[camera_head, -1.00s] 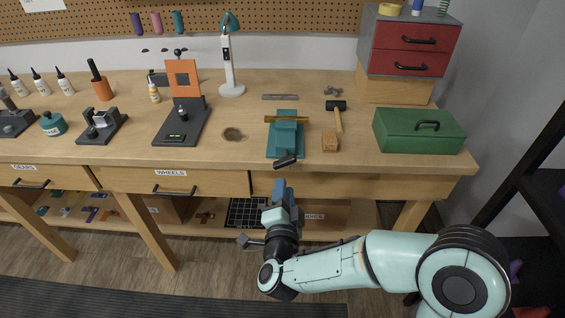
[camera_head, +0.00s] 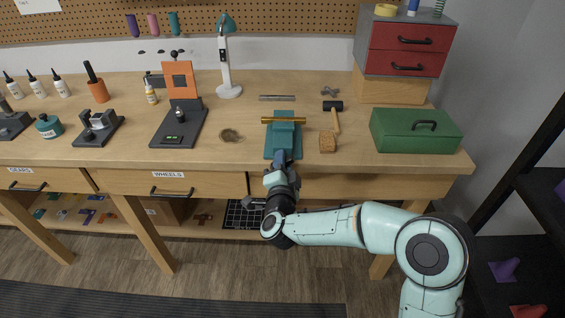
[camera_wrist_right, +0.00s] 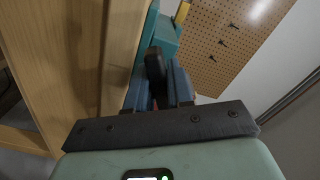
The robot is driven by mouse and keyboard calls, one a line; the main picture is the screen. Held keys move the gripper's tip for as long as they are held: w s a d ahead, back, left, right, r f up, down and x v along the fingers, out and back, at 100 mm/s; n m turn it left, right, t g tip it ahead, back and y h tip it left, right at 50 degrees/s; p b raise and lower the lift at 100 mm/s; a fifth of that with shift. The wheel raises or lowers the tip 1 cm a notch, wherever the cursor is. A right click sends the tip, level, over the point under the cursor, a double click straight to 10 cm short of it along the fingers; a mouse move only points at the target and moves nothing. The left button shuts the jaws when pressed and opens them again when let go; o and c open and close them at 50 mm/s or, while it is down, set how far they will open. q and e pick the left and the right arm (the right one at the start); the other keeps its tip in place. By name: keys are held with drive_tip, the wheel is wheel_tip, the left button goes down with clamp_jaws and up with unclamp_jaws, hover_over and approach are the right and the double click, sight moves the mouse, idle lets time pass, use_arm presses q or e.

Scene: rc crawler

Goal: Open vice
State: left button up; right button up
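The teal vice (camera_head: 282,135) stands at the front edge of the workbench, with a brass-coloured bar (camera_head: 284,120) across its top. Its black handle, at the front, is hidden behind my right gripper in the head view. In the right wrist view the dark handle (camera_wrist_right: 155,66) sits between the two blue-grey fingers of my right gripper (camera_wrist_right: 160,88), and the teal vice body (camera_wrist_right: 163,38) is beyond it. My right gripper (camera_head: 281,160) is at the vice's front in the head view. The fingers stand apart around the handle; firm contact on both sides does not show. My left gripper is not in view.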

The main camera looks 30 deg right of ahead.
clamp_jaws()
